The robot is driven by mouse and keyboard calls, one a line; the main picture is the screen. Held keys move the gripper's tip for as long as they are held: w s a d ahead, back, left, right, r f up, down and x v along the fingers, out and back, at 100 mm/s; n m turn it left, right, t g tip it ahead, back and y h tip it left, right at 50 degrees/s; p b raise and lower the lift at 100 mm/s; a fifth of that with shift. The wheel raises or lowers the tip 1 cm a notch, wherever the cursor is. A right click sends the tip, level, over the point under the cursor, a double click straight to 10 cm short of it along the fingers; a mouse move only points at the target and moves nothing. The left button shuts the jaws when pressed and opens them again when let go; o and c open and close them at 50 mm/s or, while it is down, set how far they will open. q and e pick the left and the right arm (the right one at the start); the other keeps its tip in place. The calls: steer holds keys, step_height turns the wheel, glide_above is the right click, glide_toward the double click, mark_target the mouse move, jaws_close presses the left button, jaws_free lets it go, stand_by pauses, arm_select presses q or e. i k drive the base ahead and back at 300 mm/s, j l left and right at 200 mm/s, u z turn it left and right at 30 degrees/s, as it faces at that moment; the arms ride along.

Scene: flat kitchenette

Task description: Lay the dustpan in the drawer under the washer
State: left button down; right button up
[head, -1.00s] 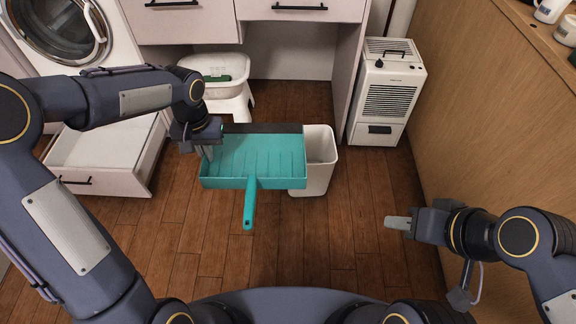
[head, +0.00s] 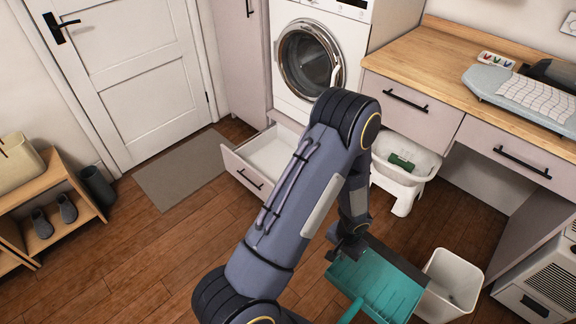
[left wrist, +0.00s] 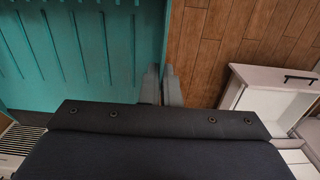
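The teal dustpan (head: 388,288) is held at the lower right of the head view, its handle pointing toward the bottom. My left gripper (head: 347,252) is at its left edge. In the left wrist view the fingers (left wrist: 162,86) lie on either side of the side wall of the dustpan (left wrist: 70,50), shut on it. The drawer (head: 270,158) under the washer (head: 312,62) is pulled open and its visible inside is empty; my left arm hides its right part. The drawer (left wrist: 270,108) also shows right of the gripper in the left wrist view. My right gripper is out of view.
A white bin (head: 450,285) stands beside the dustpan. A white tub (head: 405,150) on a stool is right of the drawer, below the counter (head: 450,75). A grey mat (head: 185,172) lies by the door. The floor in front of the drawer is clear.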

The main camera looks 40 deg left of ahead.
mark_target(279, 167)
steer(key=i+j+z, duration=0.1)
steer(key=j, duration=0.6)
steer(key=i+j+z, duration=0.15)
steer(key=j, duration=0.6)
steer(key=i+j+z, duration=0.1)
steer(key=j, duration=0.65)
steer(key=i+j+z, duration=0.1)
steer(key=j, duration=0.65)
steer(key=i+j+z, duration=0.15)
steer(key=j, duration=0.6)
